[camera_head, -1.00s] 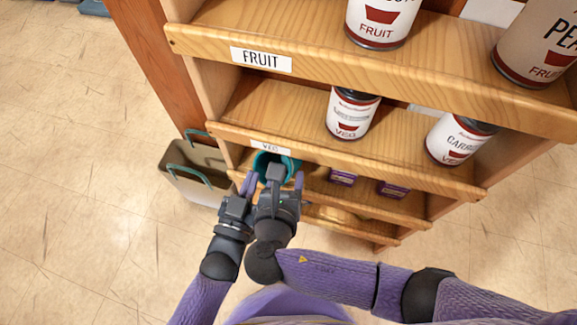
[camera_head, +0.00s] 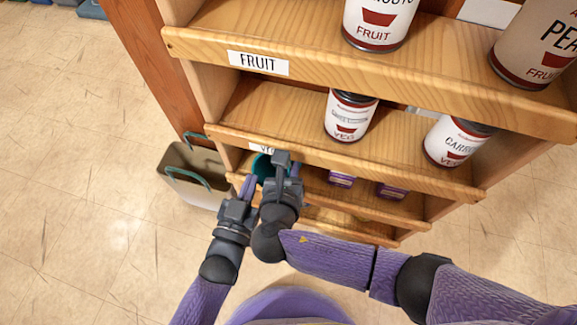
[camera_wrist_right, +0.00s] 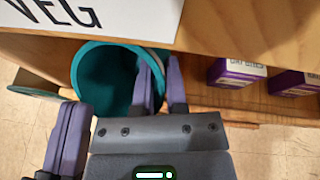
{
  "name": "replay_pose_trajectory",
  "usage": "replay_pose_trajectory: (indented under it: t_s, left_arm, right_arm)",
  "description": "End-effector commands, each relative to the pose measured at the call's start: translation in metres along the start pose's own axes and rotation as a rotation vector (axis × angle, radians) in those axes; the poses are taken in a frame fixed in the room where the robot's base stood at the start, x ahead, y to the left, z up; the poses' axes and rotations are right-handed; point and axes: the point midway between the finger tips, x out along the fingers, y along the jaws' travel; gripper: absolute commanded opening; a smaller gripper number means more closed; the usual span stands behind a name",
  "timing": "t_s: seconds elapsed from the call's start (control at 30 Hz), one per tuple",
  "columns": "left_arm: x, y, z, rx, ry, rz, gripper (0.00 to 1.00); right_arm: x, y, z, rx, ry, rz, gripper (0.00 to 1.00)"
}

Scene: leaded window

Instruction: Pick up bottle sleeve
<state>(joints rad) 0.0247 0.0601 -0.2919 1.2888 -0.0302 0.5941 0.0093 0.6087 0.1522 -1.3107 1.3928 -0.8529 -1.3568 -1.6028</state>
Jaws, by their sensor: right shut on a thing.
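The teal bottle sleeve (camera_head: 261,167) is a hollow open cylinder low on the rack behind the VEG label, partly hidden by my right gripper in the head view. The right wrist view shows its open mouth and inside (camera_wrist_right: 105,85). My right gripper (camera_head: 287,165) is shut on the sleeve's right wall. In the right wrist view one finger of the right gripper (camera_wrist_right: 160,75) is inside the rim and the other outside. My left gripper (camera_head: 247,184) is just left of the right one, below the sleeve. Its purple fingers also show in the right wrist view (camera_wrist_right: 68,140), but their gap is unclear.
Purple boxes (camera_head: 341,179) sit on the low shelf right of the sleeve, also in the right wrist view (camera_wrist_right: 236,73). The VEG label (camera_wrist_right: 85,15) hangs above the sleeve. Cans (camera_head: 351,116) stand on the shelf above. A grey bin (camera_head: 190,172) stands on the floor at left.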

Motion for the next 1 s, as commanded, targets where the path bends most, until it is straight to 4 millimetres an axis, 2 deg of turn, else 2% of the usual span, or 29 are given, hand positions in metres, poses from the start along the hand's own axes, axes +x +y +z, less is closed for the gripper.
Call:
replay_pose_trajectory:
  t_s: [0.13, 0.3, 0.57, 0.67, 0.9, 1.0]
  left_arm:
    - [-0.001, 0.003, 0.003, 0.0, -0.012, 0.005, 0.0]
    - [0.0, 0.002, -0.009, 0.0, -0.007, 0.004, 0.0]
    - [-0.002, 0.001, -0.01, 0.0, -0.005, 0.002, 0.0]
    - [-0.014, 0.001, -0.01, 0.0, -0.005, 0.002, 0.0]
    - [-0.058, 0.002, -0.01, 0.001, -0.008, 0.005, 0.0]
    - [-0.069, 0.002, -0.01, 0.001, -0.006, 0.005, 0.0]
  right_arm:
    - [-0.001, 0.003, -0.002, 0.001, 0.004, 0.009, 0.0]
    - [-0.001, 0.003, -0.002, 0.001, 0.006, 0.011, 0.0]
    - [-0.001, 0.003, -0.003, 0.0, 0.009, 0.011, 0.0]
    - [-0.002, 0.003, -0.004, 0.0, 0.01, 0.011, 0.0]
    - [-0.002, 0.003, -0.004, 0.0, 0.011, 0.011, 0.0]
    - [-0.002, 0.003, -0.004, 0.0, 0.011, 0.011, 0.0]
